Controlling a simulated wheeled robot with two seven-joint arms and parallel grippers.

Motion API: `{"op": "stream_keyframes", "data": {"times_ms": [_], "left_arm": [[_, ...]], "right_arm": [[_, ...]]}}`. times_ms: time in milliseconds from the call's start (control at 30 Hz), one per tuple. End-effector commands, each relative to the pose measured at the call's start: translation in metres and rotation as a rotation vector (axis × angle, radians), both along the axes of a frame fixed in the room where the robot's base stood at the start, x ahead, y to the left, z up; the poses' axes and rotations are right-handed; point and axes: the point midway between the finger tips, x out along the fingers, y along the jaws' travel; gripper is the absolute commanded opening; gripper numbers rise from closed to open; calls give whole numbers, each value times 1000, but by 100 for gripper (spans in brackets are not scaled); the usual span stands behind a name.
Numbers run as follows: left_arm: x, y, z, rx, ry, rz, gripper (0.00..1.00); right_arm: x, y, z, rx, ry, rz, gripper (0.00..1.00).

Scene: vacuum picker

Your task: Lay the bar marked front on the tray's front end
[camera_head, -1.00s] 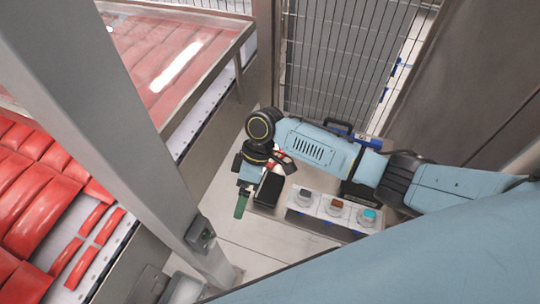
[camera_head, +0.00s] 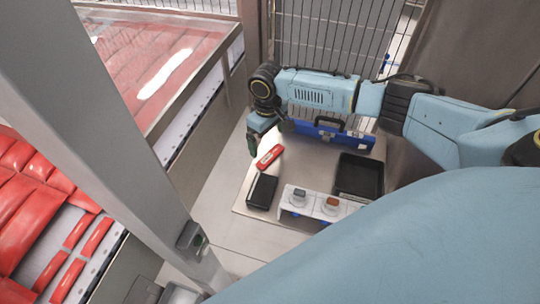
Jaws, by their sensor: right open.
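A red bar (camera_head: 269,157) with a pale mark on its top lies on the grey board, just below my right gripper; the mark is too small to read. My right gripper (camera_head: 266,136) is open and empty, with a green-tinted finger on its left side. A small black block-like thing (camera_head: 262,191) lies just below the bar. A black open tray (camera_head: 341,189) sits to the right on the same board and looks empty. I cannot tell which end is its front. My left gripper is out of view.
A white box with knobs (camera_head: 313,207) stands in front of the black tray. A blue case (camera_head: 357,142) lies behind. A grey post (camera_head: 120,120) crosses the left side, beside bins of red pieces (camera_head: 30,210). A wire fence (camera_head: 335,40) closes the back.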

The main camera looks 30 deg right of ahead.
Motion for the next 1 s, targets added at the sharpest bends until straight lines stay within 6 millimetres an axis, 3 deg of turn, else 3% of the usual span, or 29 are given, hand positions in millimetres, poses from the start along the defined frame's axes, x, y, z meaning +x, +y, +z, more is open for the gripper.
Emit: {"op": "stream_keyframes", "data": {"times_ms": [167,500,800,1000], "left_arm": [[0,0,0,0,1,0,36],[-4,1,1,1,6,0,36],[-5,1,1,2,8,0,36],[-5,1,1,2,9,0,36]], "right_arm": [[0,0,-12,0,1,-1,100],[1,-1,-56,1,1,-1,100],[1,-1,-61,0,0,0,100],[1,-1,-60,0,0,0,74]]}}
